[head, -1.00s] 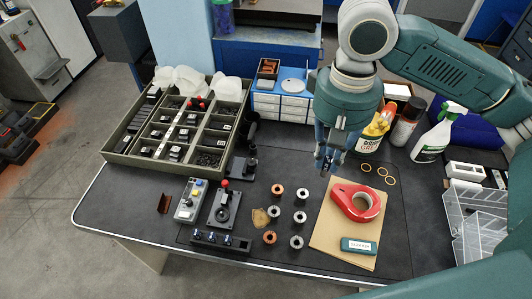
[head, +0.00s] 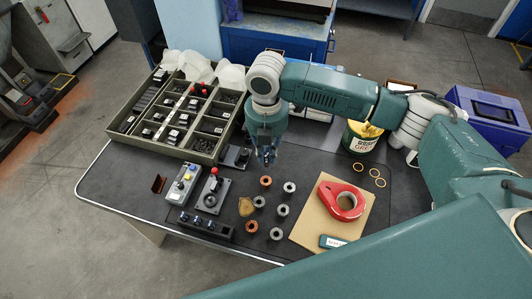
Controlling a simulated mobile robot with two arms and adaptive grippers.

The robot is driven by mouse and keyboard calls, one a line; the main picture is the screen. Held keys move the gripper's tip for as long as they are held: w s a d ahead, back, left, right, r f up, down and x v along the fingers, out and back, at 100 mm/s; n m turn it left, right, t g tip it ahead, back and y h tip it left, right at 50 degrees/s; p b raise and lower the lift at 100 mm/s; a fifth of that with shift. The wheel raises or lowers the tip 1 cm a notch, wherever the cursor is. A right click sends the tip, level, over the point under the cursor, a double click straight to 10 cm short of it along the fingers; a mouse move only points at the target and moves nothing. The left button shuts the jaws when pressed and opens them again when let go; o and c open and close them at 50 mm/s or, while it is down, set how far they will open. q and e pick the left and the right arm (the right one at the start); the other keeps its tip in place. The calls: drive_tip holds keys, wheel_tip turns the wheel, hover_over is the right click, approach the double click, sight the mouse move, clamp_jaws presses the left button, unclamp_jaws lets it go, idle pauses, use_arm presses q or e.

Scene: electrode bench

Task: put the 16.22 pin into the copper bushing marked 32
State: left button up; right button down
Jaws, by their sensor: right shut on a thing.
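Two copper bushings stand on the dark bench mat, a far one (head: 265,181) and a near one (head: 252,227). Several grey bushings (head: 282,210) stand around them. Their markings are too small to read, so I cannot tell which is 32. My right gripper (head: 267,158) points down just behind the far copper bushing, above the bench. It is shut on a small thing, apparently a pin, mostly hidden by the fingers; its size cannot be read. A black pin block (head: 222,231) at the front holds several pins, with its right end bare. My left gripper is not in view.
A control box (head: 184,186) and a joystick unit (head: 211,195) stand left of the bushings. A divided tray (head: 203,145) stands behind left. My right arm covers the back right.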

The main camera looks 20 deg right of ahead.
sight(266, 155)
wheel_tip(266, 155, down, 2)
drive_tip(key=n, duration=0.3)
drive_tip(key=shift+w+a+f, duration=0.1)
drive_tip(key=shift+w+f, duration=0.05)
drive_tip(key=shift+f, duration=0.05)
drive_tip(key=shift+f+n+b, duration=0.3)
drive_tip(key=shift+f+b, duration=0.6)
use_arm(q)
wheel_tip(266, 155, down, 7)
drive_tip(key=b, duration=0.5)
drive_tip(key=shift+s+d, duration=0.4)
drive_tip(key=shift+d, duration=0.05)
use_arm(e)
wheel_tip(266, 155, down, 4)
drive_tip(key=shift+f, duration=0.25)
use_arm(q)
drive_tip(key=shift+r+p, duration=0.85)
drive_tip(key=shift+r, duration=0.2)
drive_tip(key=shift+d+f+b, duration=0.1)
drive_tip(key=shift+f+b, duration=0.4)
drive_tip(key=shift+b, duration=0.05)
use_arm(e)
drive_tip(key=shift+f, duration=1.8)
drive_tip(key=c, duration=1.6)
unclamp_jaws()
drive_tip(key=shift+r, duration=0.1)
